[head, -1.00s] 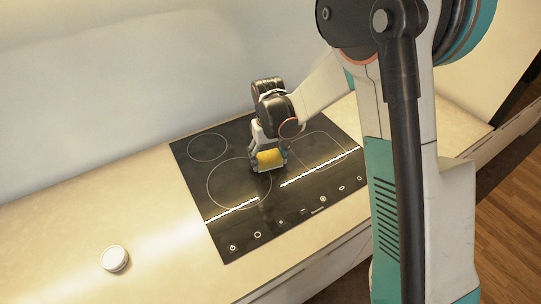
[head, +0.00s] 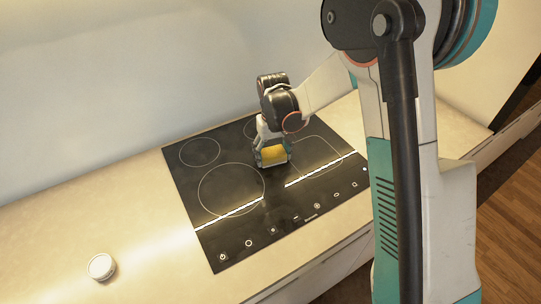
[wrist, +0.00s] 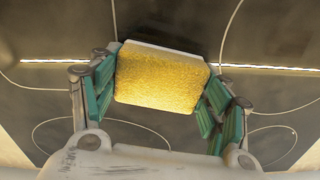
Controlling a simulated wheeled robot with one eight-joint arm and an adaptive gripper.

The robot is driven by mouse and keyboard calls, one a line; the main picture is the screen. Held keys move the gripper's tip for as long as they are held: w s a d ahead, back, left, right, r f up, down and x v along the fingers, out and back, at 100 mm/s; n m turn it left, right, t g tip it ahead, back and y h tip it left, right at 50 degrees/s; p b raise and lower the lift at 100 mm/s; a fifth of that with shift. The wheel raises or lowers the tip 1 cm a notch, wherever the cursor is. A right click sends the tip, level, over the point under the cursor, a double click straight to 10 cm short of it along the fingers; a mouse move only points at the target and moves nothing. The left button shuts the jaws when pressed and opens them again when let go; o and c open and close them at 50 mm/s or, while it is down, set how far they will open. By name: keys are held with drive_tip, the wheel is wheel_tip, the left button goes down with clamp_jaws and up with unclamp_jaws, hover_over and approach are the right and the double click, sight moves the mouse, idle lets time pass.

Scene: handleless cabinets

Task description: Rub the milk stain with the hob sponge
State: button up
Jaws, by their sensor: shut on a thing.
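My gripper (head: 272,148) is over the black hob (head: 222,232), near its middle. It is shut on a yellow sponge (head: 274,155) with a white layer on one side. In the wrist view the sponge (wrist: 160,80) sits between the two green-padded fingers of my gripper (wrist: 161,92). I cannot tell whether the sponge touches the glass. I cannot make out a milk stain in either view; the sponge and my arm hide part of the hob.
A small round white object (head: 102,266) lies on the pale worktop (head: 60,225), left of the hob. The wall (head: 110,80) rises behind. A bright broken line crosses the hob. The worktop left of the hob is mostly clear.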

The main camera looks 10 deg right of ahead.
drive_tip(key=shift+w+d, duration=0.3)
drive_tip(key=shift+d, duration=0.45)
wheel_tip(320, 180, up, 4)
drive_tip(key=shift+s+a+f+p, duration=0.15)
drive_tip(key=shift+p, duration=0.7)
drive_tip(key=shift+w+r+p, duration=0.2)
drive_tip(key=shift+r+p, duration=0.25)
drive_tip(key=shift+r, duration=0.2)
drive_tip(key=shift+s+r+p, duration=0.1)
drive_tip(key=shift+r+p, duration=0.75)
drive_tip(key=shift+r, duration=0.75)
